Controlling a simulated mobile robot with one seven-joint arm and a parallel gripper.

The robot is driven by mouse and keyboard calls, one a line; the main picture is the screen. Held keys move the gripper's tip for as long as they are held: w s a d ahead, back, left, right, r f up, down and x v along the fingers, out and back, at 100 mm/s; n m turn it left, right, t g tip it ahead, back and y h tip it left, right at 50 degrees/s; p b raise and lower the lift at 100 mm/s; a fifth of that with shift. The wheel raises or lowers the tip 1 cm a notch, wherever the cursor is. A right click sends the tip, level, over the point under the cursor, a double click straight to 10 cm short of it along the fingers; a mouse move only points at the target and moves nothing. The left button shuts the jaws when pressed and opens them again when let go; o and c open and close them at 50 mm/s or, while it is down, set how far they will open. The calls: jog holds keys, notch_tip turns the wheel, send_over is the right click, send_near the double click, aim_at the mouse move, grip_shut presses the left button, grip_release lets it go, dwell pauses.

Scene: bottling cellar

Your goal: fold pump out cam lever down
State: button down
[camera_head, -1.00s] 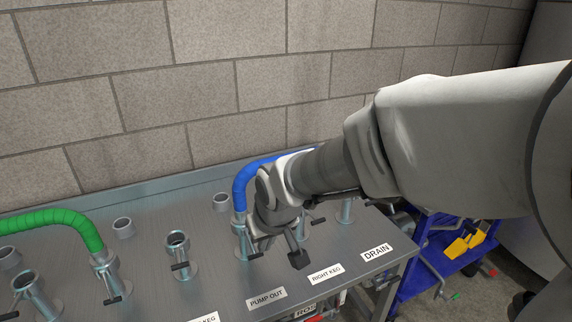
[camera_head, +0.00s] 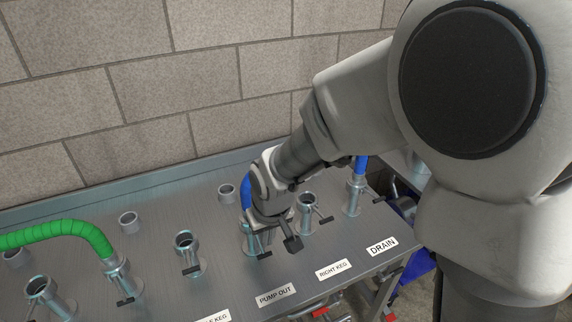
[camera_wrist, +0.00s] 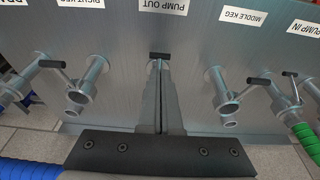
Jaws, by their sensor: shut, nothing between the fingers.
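The pump out port (camera_head: 250,243) stands behind the "PUMP OUT" label (camera_head: 275,296), with a blue hose (camera_head: 246,190) on it. Its cam lever has a black handle (camera_head: 264,255) that sticks out toward the label. The handle also shows in the wrist view (camera_wrist: 160,55), just beyond my fingertips. My gripper (camera_head: 290,244) is over the port; in the wrist view (camera_wrist: 160,66) its fingers are together and empty. I cannot tell whether they touch the handle. My gripper hides most of the port in the wrist view.
The right keg port (camera_head: 305,215) stands close on the right with its lever out. The middle keg port (camera_head: 188,252) is open on the left. A green hose (camera_head: 60,230) is farther left.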

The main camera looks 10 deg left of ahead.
aim_at(265, 254)
jog(key=x, duration=0.7)
jog(key=shift+f+b, duration=0.15)
jog(key=shift+b, duration=0.65)
